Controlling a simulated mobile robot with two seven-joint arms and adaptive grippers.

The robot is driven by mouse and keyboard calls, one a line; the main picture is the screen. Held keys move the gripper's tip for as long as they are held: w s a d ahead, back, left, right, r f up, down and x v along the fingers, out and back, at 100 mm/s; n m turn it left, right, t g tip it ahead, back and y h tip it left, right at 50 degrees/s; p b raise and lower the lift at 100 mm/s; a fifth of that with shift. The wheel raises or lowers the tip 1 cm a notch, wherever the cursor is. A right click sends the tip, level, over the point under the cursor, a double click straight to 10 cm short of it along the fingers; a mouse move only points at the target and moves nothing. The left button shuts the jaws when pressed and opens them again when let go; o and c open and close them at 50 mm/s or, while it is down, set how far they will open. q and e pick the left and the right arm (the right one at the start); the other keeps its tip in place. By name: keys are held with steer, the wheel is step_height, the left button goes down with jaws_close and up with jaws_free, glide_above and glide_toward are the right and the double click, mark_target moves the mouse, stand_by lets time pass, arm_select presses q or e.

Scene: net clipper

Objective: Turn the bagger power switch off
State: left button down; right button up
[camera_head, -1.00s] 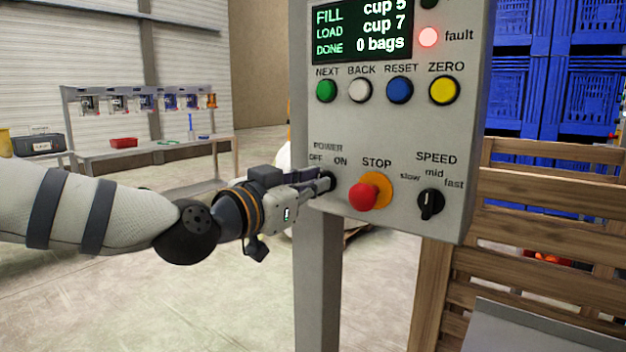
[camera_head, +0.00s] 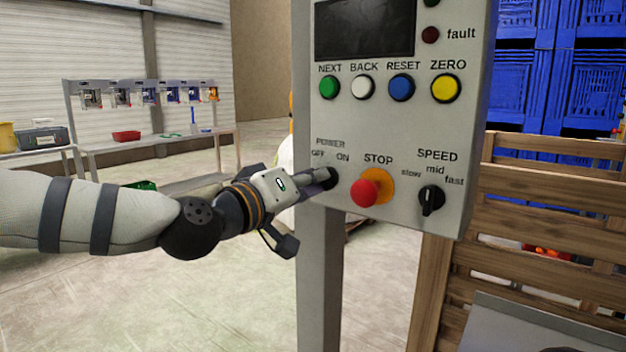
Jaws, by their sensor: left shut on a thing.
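The bagger control panel (camera_head: 391,128) is a grey box on a post, with its display (camera_head: 364,29) dark and its fault lamp (camera_head: 430,35) unlit. The power switch sits under the POWER OFF/ON label (camera_head: 330,148), left of the red STOP button (camera_head: 365,192). My left gripper (camera_head: 328,178) is at the switch, with its fingers shut on it. The fingers hide most of the switch, so its knob angle is not clear. The gripper body is rolled, tilted to one side. My right gripper is out of view.
The STOP button stands out close to the right of my left fingertips, and the SPEED knob (camera_head: 431,200) is further right. A wooden crate (camera_head: 555,195) stands at the right. A workbench (camera_head: 160,142) is at the back left. Open floor lies below my left arm.

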arm_select(q)
steer(key=shift+n, duration=0.6)
steer(key=c, duration=1.7)
jaws_free()
steer(key=v, duration=1.2)
